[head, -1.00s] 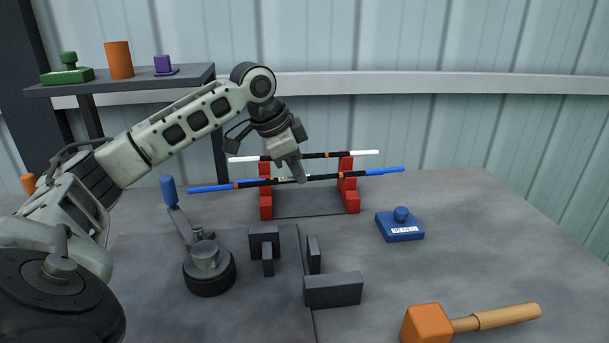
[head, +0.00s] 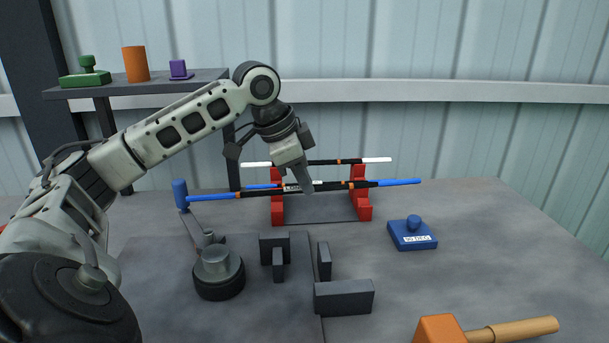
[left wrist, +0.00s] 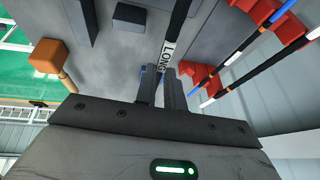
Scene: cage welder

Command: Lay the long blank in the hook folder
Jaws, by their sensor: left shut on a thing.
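My left gripper (head: 303,188) is shut on the long blank (head: 335,185), a black rod with blue ends and orange bands, held roughly level in front of the red-ended rack. In the left wrist view its LONG label (left wrist: 171,46) shows at the fingertips (left wrist: 160,80). Behind it, a second blue-ended rod (head: 262,186) and a white-ended rod (head: 335,162) lie on the rack (head: 318,212). What seems to be the hook folder is a fixture with a round base (head: 219,280), a blue-handled lever (head: 181,195) and a dark plate with upright blocks (head: 274,246). My right gripper is out of view.
A blue block marked 90 DEG (head: 412,236) sits right of the rack. An orange mallet (head: 440,330) lies at the front right. A shelf (head: 150,85) at the back left holds green, orange and purple items.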

